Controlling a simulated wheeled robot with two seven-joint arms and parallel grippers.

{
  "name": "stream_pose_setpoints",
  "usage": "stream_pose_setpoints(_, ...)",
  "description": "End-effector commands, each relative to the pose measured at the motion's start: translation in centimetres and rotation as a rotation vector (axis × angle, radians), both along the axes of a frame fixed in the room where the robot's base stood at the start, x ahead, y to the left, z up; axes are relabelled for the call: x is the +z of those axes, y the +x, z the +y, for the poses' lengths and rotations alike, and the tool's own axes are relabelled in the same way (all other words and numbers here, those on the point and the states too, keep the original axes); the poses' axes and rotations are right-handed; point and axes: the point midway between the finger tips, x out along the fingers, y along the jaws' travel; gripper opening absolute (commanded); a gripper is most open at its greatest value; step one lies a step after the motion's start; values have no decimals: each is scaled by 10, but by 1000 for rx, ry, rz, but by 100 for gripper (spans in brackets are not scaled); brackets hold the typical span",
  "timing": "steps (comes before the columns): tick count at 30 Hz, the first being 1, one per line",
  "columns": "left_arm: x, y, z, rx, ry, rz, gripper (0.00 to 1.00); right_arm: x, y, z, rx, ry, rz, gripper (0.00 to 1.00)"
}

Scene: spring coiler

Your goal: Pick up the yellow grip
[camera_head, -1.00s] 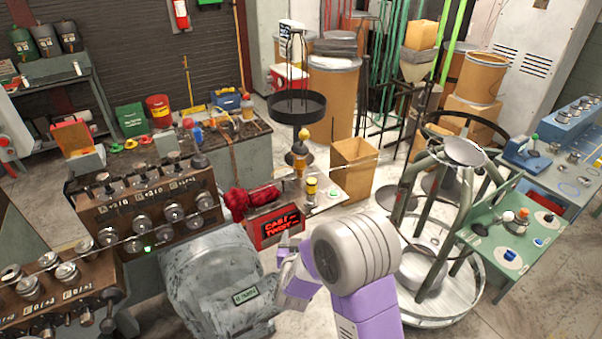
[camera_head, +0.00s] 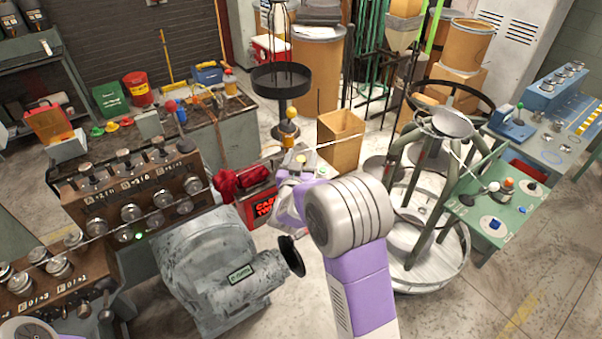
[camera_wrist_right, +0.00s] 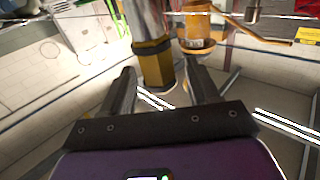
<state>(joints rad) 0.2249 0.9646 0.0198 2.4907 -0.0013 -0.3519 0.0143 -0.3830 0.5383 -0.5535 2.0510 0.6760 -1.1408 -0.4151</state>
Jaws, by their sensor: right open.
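My right gripper (camera_wrist_right: 160,80) is open, with one finger on each side of the grip's lower part. I cannot tell whether the fingers touch it. In the head view my right gripper (camera_head: 301,166) is over the small machine with the red display. My wrist hides most of that machine's top and the grip there. My left gripper is out of view.
An orange-yellow fitting (camera_wrist_right: 198,28) with a side arm sits close to the right of the grip. A red display box (camera_head: 263,207) and red cloth (camera_head: 238,183) lie left of my wrist. A cardboard bin (camera_head: 340,142) stands behind. A round green-grey frame (camera_head: 432,255) stands at right.

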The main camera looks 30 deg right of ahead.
Motion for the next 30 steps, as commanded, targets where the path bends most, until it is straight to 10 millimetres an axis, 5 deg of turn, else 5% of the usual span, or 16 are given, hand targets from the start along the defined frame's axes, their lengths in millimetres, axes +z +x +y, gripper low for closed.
stream_pose_setpoints(4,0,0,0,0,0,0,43,0,0,0,1,1,1,59)
stream_pose_setpoints(16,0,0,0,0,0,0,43,0,0,1,1,1,1,0)
stream_pose_setpoints(30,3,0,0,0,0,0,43,10,0,1,1,1,-5,0)
